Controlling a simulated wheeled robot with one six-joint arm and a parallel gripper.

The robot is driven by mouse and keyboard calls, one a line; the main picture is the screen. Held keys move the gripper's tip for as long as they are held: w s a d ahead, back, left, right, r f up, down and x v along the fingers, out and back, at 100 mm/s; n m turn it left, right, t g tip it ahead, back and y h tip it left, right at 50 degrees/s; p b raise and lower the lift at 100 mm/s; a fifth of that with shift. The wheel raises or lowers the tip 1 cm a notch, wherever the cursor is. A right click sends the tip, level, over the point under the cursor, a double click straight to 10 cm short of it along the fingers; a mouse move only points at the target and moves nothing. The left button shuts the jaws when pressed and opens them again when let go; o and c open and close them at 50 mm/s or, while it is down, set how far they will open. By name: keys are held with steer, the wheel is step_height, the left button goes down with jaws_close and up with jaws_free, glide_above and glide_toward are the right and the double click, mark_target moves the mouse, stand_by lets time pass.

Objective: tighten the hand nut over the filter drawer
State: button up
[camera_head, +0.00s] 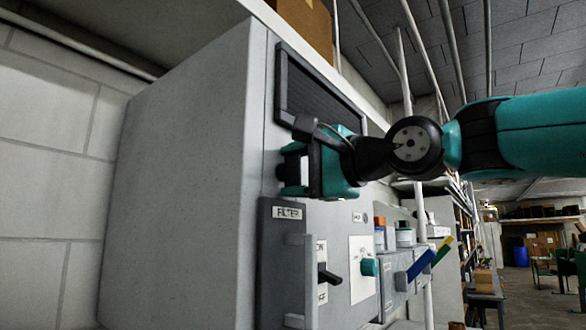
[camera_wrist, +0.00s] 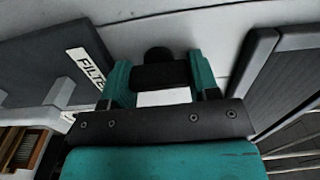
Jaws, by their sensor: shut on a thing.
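The filter drawer (camera_head: 272,262) is a dark grey front with a FILTER label and a pale upright handle, low on the grey cabinet. Its dark front (camera_wrist: 45,45) and label also show in the wrist view at the left. My gripper (camera_head: 291,170) is at the cabinet face, just above the drawer. In the wrist view its teal fingers (camera_wrist: 162,80) stand either side of the black hand nut (camera_wrist: 158,54) and are shut on it. The nut is mostly hidden by the gripper in the head view, so its seating cannot be told.
A black louvred grille (camera_head: 318,90) is right above my gripper. Right of the drawer are a black lever switch (camera_head: 328,276), a teal knob (camera_head: 370,267) and blue and yellow handles (camera_head: 425,262). The drawer handle (camera_head: 308,275) juts out below. Open floor lies at the far right.

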steer(key=shift+d, duration=0.1)
stand_by(0.4)
steer(key=o, duration=0.9)
steer(key=shift+w, duration=0.1)
steer(key=shift+f, duration=0.1)
